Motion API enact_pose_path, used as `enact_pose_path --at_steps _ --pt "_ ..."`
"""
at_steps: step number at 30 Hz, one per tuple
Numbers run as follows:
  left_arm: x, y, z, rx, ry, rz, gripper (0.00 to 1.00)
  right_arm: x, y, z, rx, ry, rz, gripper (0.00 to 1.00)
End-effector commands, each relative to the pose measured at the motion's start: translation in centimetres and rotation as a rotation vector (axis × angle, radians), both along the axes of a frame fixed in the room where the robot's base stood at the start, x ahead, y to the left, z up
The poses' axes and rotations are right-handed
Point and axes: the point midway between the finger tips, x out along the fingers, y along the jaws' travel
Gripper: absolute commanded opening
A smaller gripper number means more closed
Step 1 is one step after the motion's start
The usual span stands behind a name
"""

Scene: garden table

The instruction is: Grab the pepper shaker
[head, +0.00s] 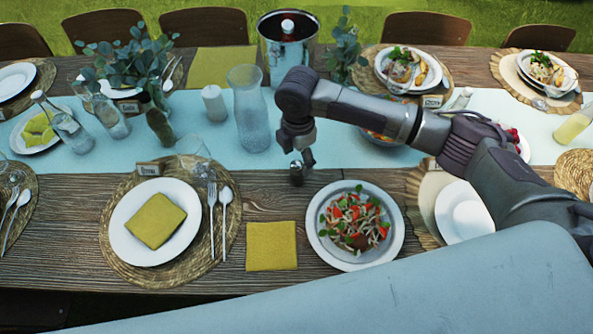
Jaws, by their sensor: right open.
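A small dark shaker with a shiny top, which looks like the pepper shaker (296,174), stands on the bare wood just in front of the pale blue runner. My right gripper (303,157) is directly above and beside it, pointing down, with its jaws open. The fingers partly overlap the shaker's top, and I cannot tell whether they touch it. My left gripper is not in view.
A salad plate (387,244) and a yellow napkin (271,258) lie nearer me. A glass carafe (249,108), a white candle (214,103) and a metal bucket (270,62) stand behind. A white plate (122,250) is at left.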

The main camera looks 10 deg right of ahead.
Motion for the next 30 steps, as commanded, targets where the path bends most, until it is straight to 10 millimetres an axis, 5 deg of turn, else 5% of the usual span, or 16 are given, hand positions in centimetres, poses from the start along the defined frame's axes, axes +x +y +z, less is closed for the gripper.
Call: enact_pose_path --at_steps 12,21,30 --pt "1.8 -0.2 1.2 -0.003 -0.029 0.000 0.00 0.3 0.5 -4.8 0.000 0.001 0.001 0.68" --pt "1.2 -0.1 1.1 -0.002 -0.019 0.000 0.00 0.3 0.5 -5.4 0.000 -0.001 0.001 0.68" --pt "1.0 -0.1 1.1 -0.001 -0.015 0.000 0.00 0.3 0.4 -5.4 0.000 -0.001 0.001 0.20"
